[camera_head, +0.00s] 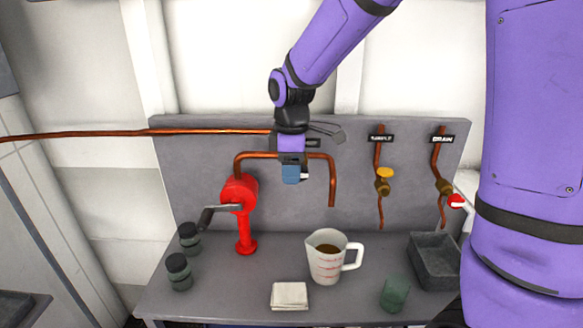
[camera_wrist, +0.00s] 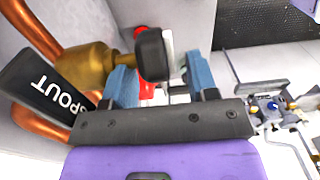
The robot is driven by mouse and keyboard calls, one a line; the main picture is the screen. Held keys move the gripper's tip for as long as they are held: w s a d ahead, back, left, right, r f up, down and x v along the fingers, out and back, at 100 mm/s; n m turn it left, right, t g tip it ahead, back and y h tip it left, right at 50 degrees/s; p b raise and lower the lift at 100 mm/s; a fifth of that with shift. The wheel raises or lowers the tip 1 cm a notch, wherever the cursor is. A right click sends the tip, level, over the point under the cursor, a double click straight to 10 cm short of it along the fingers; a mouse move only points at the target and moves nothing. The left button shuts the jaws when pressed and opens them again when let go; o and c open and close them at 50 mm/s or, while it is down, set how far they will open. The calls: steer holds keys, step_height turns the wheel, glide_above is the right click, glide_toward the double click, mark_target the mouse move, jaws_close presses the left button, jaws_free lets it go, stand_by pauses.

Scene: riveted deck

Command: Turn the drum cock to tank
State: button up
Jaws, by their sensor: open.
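A brass cock (camera_wrist: 85,72) on the copper pipe shows in the wrist view, beside a black label (camera_wrist: 45,90) reading "SPOUT". A black knob or handle end (camera_wrist: 152,55) with a pale strip beside it stands out from the cock. My gripper (camera_wrist: 160,80) is open, with one blue finger on each side of the black part; I cannot tell whether they touch it. In the head view my gripper (camera_head: 293,172) is at the copper spout pipe (camera_head: 320,157) and hides most of this cock. No "tank" label is readable.
A red hand pump (camera_head: 240,195) with a crank stands left. A measuring jug (camera_head: 325,265) with brown liquid stands below. Sample (camera_head: 384,173) and drain (camera_head: 445,187) cocks are right. A cloth (camera_head: 290,296), green cup (camera_head: 395,294), grey tray (camera_head: 433,272) and dark jars (camera_head: 179,272) occupy the bench.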

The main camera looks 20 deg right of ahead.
steer(key=c, duration=0.9)
steer(key=shift+d+r+y, duration=0.1)
steer(key=shift+y, duration=0.2)
steer(key=y, duration=0.1)
steer(key=t+y, duration=0.1)
steer(key=y, duration=0.1)
steer(key=shift+s+d+r+t, duration=0.1)
steer(key=shift+d+r+t, duration=0.05)
steer(key=shift+d+t, duration=0.15)
steer(key=y, duration=0.1)
steer(key=t+y, duration=0.1)
steer(key=y, duration=0.1)
steer(key=shift+s+d+r+y, duration=0.1)
steer(key=shift+d+y, duration=0.15)
steer(key=shift+y, duration=0.05)
steer(key=t+y, duration=0.1)
steer(key=y, duration=0.2)
steer(key=shift+s+d+t, duration=0.1)
steer(key=shift+d+t, duration=0.2)
steer(key=shift+t, duration=0.1)
steer(key=shift+s+d+t+y, duration=0.15)
steer(key=shift+t+y, duration=0.2)
steer(key=shift+y, duration=0.5)
steer(key=shift+d+t+y, duration=0.1)
steer(key=shift+t+y, duration=0.25)
steer(key=shift+y, duration=0.5)
